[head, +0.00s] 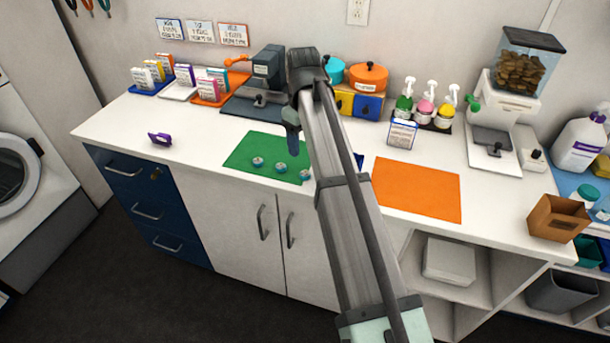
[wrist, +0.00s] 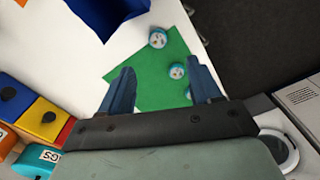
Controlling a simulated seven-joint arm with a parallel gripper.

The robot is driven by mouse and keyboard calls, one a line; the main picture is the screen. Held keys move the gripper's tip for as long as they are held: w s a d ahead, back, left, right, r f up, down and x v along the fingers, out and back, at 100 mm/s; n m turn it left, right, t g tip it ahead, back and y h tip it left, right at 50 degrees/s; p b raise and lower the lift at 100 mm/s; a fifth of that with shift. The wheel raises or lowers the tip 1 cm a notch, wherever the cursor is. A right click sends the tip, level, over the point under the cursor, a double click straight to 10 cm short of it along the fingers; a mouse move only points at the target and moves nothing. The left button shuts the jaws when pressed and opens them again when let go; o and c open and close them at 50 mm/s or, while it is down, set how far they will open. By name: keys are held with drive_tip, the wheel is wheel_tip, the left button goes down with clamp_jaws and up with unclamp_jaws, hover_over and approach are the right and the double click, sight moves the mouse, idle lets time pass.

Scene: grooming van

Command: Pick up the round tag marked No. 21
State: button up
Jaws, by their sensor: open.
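Three small round tags with blue rims and pale tops lie in a row on a green mat (head: 247,148). In the head view they are the left tag (head: 258,161), the middle tag (head: 281,167) and the right tag (head: 304,174). Their numbers are too small to read, so I cannot tell which is No. 21. My gripper (head: 292,143) is open and empty above the mat, behind the tags. In the wrist view my gripper (wrist: 160,82) shows both blue fingers spread; two tags (wrist: 158,38) (wrist: 177,71) are clear, and the third is mostly hidden by a finger.
An orange mat (head: 416,189) lies to the right, with a blue item (head: 359,160) partly behind my arm. A purple object (head: 160,139) lies at left. Pots (head: 368,76), bottles (head: 443,110) and a scale-like device (head: 266,75) stand behind.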

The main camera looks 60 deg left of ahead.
sight(305, 173)
drive_tip(key=shift+w+d+f, duration=0.1)
drive_tip(key=shift+f, duration=2.45)
drive_tip(key=shift+w+f, duration=0.1)
drive_tip(key=shift+f, duration=2.45)
drive_tip(key=shift+c, duration=0.2)
drive_tip(key=c, duration=1.1)
drive_tip(key=shift+r, duration=0.1)
